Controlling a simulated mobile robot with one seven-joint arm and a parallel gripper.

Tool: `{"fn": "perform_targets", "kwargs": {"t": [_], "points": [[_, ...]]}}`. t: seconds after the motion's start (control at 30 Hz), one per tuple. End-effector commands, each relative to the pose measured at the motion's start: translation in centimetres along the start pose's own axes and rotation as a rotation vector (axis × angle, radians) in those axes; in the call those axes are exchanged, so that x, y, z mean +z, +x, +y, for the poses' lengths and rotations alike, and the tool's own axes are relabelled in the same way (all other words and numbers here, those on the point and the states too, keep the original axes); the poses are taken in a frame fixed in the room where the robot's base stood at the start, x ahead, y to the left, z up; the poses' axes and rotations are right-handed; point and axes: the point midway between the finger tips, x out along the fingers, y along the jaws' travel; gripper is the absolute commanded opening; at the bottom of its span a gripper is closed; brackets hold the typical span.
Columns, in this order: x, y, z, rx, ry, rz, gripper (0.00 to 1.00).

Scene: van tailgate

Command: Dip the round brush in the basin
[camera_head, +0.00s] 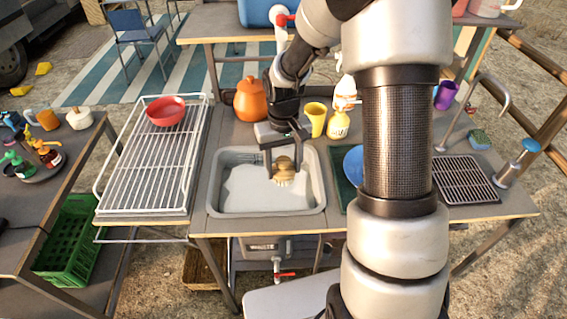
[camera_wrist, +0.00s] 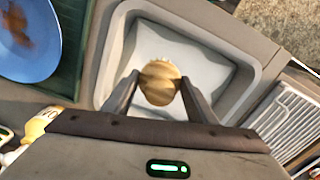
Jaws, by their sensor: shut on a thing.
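The round brush (camera_head: 284,170) has a tan wooden head with pale bristles at its lower side. My gripper (camera_head: 283,160) is shut on it and holds it over the right part of the grey basin (camera_head: 222,208). In the wrist view the brush (camera_wrist: 159,83) sits between the two fingers of my gripper (camera_wrist: 158,88), with the basin (camera_wrist: 101,88) behind it. The basin holds a pale, flat surface that looks like water. Whether the bristles touch this surface I cannot tell.
A wire rack (camera_head: 150,165) with a red bowl (camera_head: 166,111) stands left of the basin. An orange pot (camera_head: 251,101), a yellow cup (camera_head: 316,118) and a yellow bottle (camera_head: 338,125) stand behind. A blue plate (camera_head: 353,165) lies to the right, partly hidden by my arm.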

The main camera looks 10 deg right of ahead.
Motion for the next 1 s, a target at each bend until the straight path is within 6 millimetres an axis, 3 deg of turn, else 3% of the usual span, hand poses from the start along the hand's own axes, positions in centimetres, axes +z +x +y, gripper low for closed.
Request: {"fn": "perform_targets", "kwargs": {"t": [0.2,1.0], "points": [[0.0,2.7,0.0,-0.001,0.000,0.000,0.34],[0.0,10.1,0.0,0.000,0.000,-0.001,0.34]]}}
